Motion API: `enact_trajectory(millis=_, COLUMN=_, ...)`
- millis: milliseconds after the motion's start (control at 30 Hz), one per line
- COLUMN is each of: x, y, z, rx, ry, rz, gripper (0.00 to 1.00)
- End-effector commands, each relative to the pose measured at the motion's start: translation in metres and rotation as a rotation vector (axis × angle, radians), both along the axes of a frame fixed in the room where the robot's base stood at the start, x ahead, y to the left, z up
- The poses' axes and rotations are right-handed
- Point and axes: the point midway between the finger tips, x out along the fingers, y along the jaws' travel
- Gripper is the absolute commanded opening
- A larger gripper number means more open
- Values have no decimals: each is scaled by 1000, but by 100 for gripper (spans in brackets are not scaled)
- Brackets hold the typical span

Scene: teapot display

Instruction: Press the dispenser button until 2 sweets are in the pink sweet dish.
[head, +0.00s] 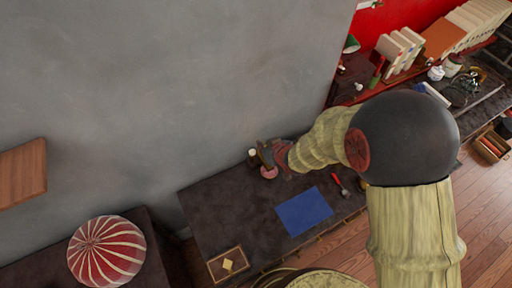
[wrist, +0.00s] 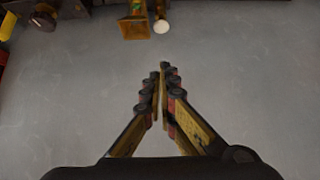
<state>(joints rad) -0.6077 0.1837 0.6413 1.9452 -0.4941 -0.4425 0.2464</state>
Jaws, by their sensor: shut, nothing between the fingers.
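The pink sweet dish (head: 269,173) stands on the dark table near the wall in the head view. It is small and partly covered by my gripper, and I cannot tell what is in it. My gripper (head: 268,154) is at the table's wall side, just above the dish in the picture. In the wrist view my gripper (wrist: 164,70) is shut and empty, its fingertips together. An orange-brown box-like part (wrist: 135,28) and a pale round-ended piece (wrist: 161,26) show beyond the fingertips, apart from them. I cannot make out which part is the dispenser button.
The table (head: 225,222) also bears a blue mat (head: 304,211), a red-handled tool (head: 342,187) and a framed yellow-diamond tile (head: 228,265). A red-and-white striped cushion (head: 106,250) lies at lower left. Books (head: 400,50) stand on a shelf at upper right.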

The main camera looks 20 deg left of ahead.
Motion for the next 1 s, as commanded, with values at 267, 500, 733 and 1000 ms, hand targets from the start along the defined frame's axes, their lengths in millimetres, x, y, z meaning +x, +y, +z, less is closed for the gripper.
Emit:
enact_trajectory(millis=267, x=1, y=0, z=-1, rx=-2, ry=1, rz=-1, gripper=0)
enact_trajectory(millis=500, x=12, y=15, z=-22, rx=-3, ry=2, rz=0, gripper=0)
enact_trajectory(millis=733, x=30, y=38, z=-52, rx=-3, ry=2, rz=0, gripper=0)
enact_trajectory(millis=1000, x=44, y=54, z=-88, rx=-4, ry=3, rz=-1, gripper=0)
